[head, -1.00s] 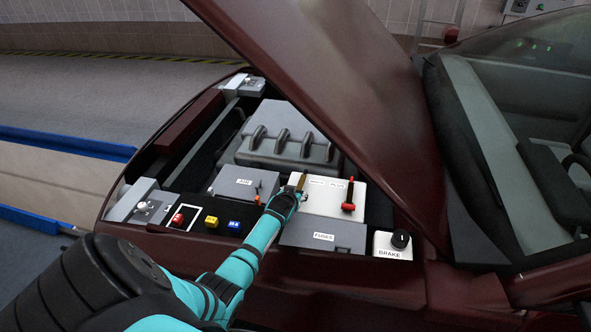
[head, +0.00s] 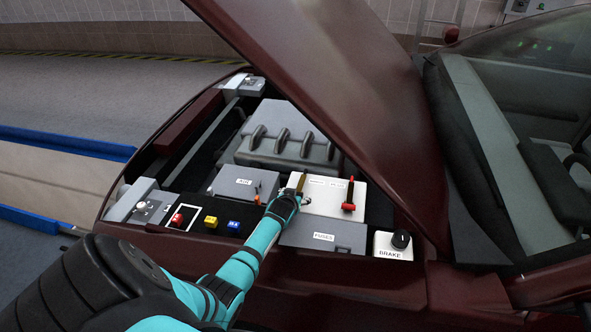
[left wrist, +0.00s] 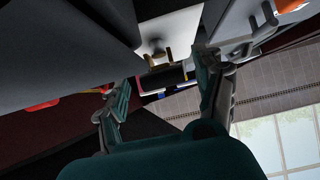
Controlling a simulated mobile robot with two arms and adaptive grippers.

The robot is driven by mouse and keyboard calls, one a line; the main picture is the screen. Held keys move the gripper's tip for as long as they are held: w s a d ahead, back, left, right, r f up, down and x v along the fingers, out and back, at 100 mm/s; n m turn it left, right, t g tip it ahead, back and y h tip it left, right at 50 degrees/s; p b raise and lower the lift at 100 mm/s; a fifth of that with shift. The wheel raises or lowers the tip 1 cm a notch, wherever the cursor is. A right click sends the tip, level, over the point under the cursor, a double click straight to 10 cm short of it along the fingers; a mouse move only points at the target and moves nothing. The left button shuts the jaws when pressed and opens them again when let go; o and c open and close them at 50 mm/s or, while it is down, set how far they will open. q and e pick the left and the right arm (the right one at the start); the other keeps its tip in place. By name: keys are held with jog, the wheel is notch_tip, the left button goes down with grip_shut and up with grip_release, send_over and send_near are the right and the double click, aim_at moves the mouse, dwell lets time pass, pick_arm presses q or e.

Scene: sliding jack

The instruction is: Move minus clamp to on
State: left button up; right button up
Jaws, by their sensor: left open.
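The minus clamp (head: 301,181) is a small brown upright piece at the left side of the white battery box (head: 326,208), by the label strip. My left gripper (head: 292,195) is right at it, at the battery's left edge; in the head view its fingers overlap and partly hide the clamp's base. In the left wrist view the two fingers (left wrist: 165,70) are spread apart, with nothing gripped between them. A brownish peg on a pale surface shows beyond them, but I cannot tell which part it is. The red plus clamp (head: 349,196) stands at the battery's right. My right gripper is out of view.
The grey air box (head: 238,183) is left of the gripper and the fuses box (head: 322,236) is in front of the battery. Red, yellow and blue switches (head: 211,221) line the front edge. The brake knob (head: 400,240) is at right. The raised hood (head: 330,80) leans over the bay.

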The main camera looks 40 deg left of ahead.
pick_arm(q)
jog(key=shift+s+r, duration=0.1)
jog(key=shift+r, duration=0.05)
jog(key=v, duration=1.2)
jog(key=shift+d, duration=0.1)
